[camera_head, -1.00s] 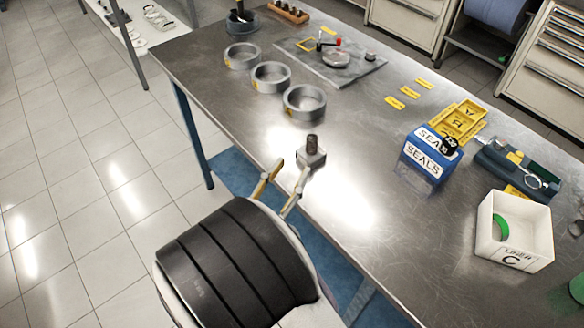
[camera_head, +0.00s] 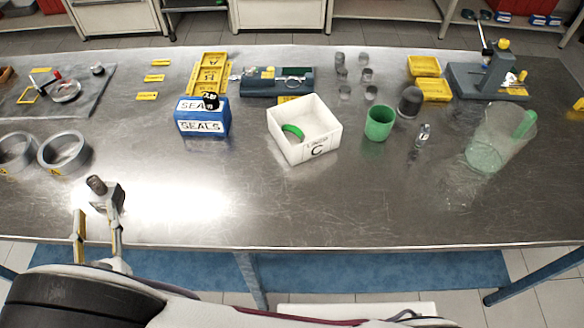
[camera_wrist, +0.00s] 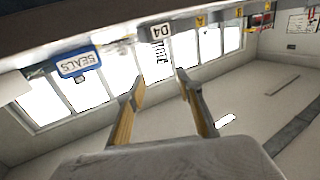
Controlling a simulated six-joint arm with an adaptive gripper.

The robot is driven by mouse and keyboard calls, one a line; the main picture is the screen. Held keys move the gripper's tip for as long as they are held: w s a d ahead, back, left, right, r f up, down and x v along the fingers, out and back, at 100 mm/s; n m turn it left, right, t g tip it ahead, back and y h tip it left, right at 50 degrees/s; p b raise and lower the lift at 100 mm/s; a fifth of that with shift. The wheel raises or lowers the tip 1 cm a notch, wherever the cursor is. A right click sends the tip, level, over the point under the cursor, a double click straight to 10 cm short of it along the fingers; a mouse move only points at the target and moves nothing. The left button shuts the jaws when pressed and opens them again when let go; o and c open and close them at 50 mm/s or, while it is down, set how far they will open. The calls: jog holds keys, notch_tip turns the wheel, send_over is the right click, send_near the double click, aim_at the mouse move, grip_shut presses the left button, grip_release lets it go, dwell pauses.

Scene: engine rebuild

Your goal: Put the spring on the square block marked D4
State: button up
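The square block (camera_head: 105,202) stands near the front left of the bench. Its label D4 shows in the wrist view (camera_wrist: 160,31), which is upside down. A dark coil spring (camera_wrist: 162,54) stands upright on this block; it also shows in the head view (camera_head: 96,184). My gripper (camera_head: 97,214) is at the block's near side, by the bench's front edge. In the wrist view my gripper (camera_wrist: 159,77) is open, its two fingers wide apart and nothing between them. The spring is beyond the fingertips, apart from them.
Grey rings (camera_head: 64,151) lie behind the block. A clear jug (camera_head: 495,140) is at the right. The front middle of the bench is clear.

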jog(key=w+d+r+m+g, duration=0.1)
jog(key=w+d+r+g, duration=0.2)
jog(key=w, duration=0.4)
jog(key=w+d+r+m+g, duration=0.1)
jog(key=w+d+r, duration=0.1)
jog(key=w+r, duration=0.35)
jog(key=w+d+r+g, duration=0.1)
jog(key=w+d+r, duration=0.2)
jog(key=d, duration=0.4)
jog(key=w+d+r+g, duration=0.15)
jog(key=d+r, duration=0.25)
jog(key=d, duration=0.4)
jog(key=s+d+g+h, duration=0.1)
jog(key=s+d, duration=0.2)
jog(key=d, duration=0.7)
jog(key=s+d+g+h, duration=0.1)
jog(key=s+d+h, duration=0.15)
jog(key=d, duration=0.75)
jog(key=s+d+f+m+g+h, duration=0.2)
jog(key=s+d+h, duration=0.1)
jog(key=s+d, duration=1)
jog(key=shift+s+d+f, duration=0.15)
jog(key=shift+s+d, duration=0.25)
jog(key=shift+d, duration=0.85)
